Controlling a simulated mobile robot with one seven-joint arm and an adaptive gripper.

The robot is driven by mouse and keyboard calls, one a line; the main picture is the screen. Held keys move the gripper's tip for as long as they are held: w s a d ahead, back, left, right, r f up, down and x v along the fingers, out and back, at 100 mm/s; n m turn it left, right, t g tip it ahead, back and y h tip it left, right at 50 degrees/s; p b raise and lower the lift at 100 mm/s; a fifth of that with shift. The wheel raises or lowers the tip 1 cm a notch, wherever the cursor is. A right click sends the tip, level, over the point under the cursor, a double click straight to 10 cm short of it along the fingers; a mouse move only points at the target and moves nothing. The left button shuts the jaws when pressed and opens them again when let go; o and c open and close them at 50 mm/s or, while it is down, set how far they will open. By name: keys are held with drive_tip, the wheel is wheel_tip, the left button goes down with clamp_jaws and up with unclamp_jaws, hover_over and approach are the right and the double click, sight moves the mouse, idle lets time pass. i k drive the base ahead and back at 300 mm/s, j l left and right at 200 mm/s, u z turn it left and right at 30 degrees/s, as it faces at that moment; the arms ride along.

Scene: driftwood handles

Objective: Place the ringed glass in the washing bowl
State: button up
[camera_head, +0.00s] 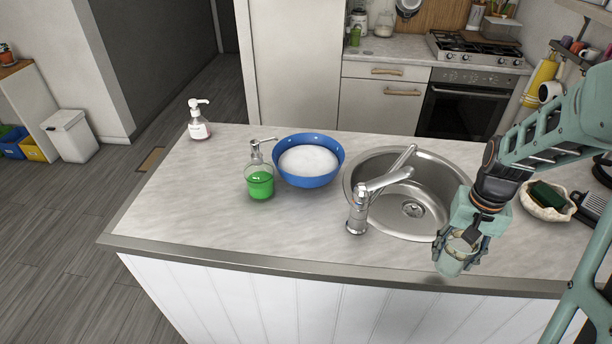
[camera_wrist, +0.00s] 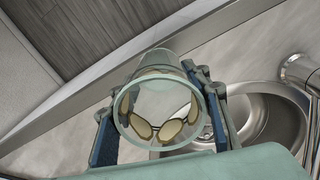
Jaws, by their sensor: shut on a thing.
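The glass (camera_head: 450,263) is held in my gripper (camera_head: 461,246), at the front edge of the counter, right of the tap. In the wrist view the clear glass (camera_wrist: 165,65) sits between the two fingers of my gripper (camera_wrist: 160,115), its round opening toward the camera. Amber oval shapes show inside its rim; I cannot tell whether they are its rings. The washing bowl (camera_head: 308,182) is blue and holds white foam. It stands on the counter, left of the sink and well apart from my gripper.
The steel sink (camera_head: 440,190) and its tap (camera_head: 358,210) lie between my gripper and the bowl. A green soap bottle (camera_head: 260,183) stands just left of the bowl. A pump bottle (camera_head: 199,128) is farther left. A dish with a sponge (camera_head: 547,196) is at right. The front-left counter is clear.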

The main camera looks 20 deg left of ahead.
sight(308, 175)
drive_tip(key=k+j+u, duration=0.1)
drive_tip(key=j+u, duration=0.15)
drive_tip(key=j, duration=0.4)
drive_tip(key=i+j+u, duration=0.1)
drive_tip(key=j, duration=0.2)
drive_tip(key=i+j+u, duration=0.15)
drive_tip(key=i+j, duration=0.1)
drive_tip(key=i, duration=0.1)
